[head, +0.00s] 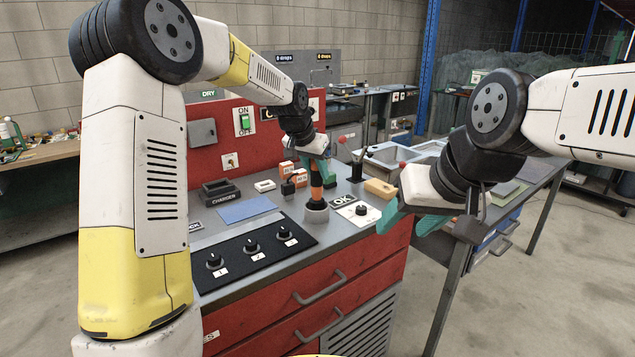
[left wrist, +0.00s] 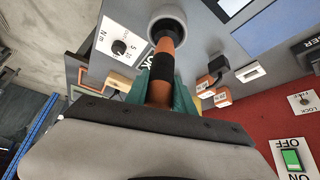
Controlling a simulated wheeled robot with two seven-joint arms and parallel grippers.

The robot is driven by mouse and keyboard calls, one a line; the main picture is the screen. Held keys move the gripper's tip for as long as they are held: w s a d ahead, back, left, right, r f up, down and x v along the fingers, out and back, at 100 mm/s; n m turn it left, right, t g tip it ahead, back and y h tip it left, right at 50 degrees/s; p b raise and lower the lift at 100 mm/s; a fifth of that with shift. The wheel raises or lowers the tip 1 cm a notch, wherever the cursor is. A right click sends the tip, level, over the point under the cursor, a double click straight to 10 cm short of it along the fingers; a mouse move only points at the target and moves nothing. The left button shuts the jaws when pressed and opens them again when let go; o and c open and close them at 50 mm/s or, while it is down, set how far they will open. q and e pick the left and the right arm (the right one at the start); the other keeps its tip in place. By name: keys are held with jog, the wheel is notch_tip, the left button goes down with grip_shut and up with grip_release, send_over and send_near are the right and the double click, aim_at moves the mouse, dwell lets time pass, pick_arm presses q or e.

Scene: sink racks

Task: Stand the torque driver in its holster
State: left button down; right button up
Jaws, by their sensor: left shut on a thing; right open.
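The torque driver (head: 316,193), orange with black bands, stands about upright in the head view. It also shows in the left wrist view (left wrist: 161,68). My left gripper (head: 323,172), with teal fingers, is shut on its upper part. The holster (head: 317,213) is a short grey round cup on the bench directly below the driver; its rim shows in the left wrist view (left wrist: 182,14). The driver's lower end is at the cup's mouth; how deep it sits inside is hidden. My right gripper (head: 412,228) is open and empty, in front of the bench's right end.
A black panel with several knobs (head: 252,252) lies left of the holster, and a white knob plate (head: 358,212) right of it. Small orange-white boxes (head: 287,170) and a charger (head: 220,192) stand behind. A yellow block (head: 380,188) lies to the right.

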aim_at(317, 181)
pick_arm(q)
jog(key=shift+f, duration=1.6)
jog(key=shift+f, duration=0.15)
jog(key=c, duration=1.1)
grip_release()
jog(key=shift+o, duration=0.2)
